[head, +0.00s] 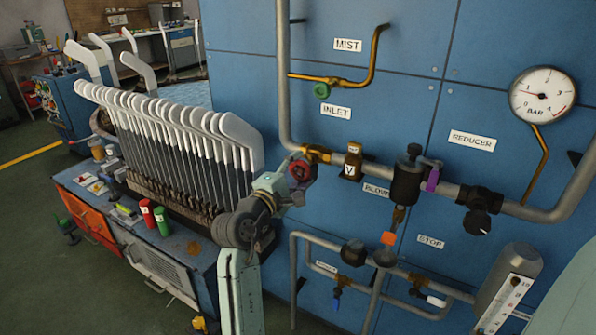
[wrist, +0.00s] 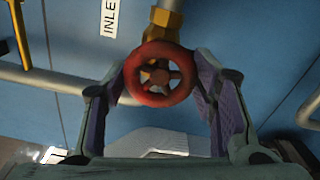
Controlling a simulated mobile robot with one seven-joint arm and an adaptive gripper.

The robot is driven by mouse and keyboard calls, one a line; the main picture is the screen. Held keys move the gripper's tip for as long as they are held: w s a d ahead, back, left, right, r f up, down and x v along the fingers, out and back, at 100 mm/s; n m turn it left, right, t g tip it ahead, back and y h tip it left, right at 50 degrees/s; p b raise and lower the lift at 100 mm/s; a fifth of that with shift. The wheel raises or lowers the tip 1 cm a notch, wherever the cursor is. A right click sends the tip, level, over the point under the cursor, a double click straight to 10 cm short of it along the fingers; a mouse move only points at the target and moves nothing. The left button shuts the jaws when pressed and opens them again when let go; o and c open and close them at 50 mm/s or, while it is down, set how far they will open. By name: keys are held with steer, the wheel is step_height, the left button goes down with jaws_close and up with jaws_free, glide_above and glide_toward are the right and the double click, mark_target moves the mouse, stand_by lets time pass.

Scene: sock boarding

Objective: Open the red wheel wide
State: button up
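The red wheel (head: 300,171) is a small spoked handwheel on a brass valve at the lower end of the vertical pipe. In the wrist view the red wheel (wrist: 160,74) sits between the two finger pads, near their tips, with its face toward the camera. My gripper (wrist: 164,78) has its fingers spread to about the wheel's width, one on each side. The rim shows very close to both pads; whether they press on it cannot be told. In the head view my gripper (head: 287,181) reaches the wheel from the lower left and partly covers it.
A brass fitting (head: 353,162), a black regulator (head: 406,180) and a pressure gauge (head: 543,95) are to the right. A brass pipe with a green knob (head: 321,90) is above. A rack of white-topped boards (head: 180,130) stands close on the left.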

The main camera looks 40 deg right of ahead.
steer(key=o, duration=0.4)
steer(key=shift+c, duration=0.2)
steer(key=v, duration=1.2)
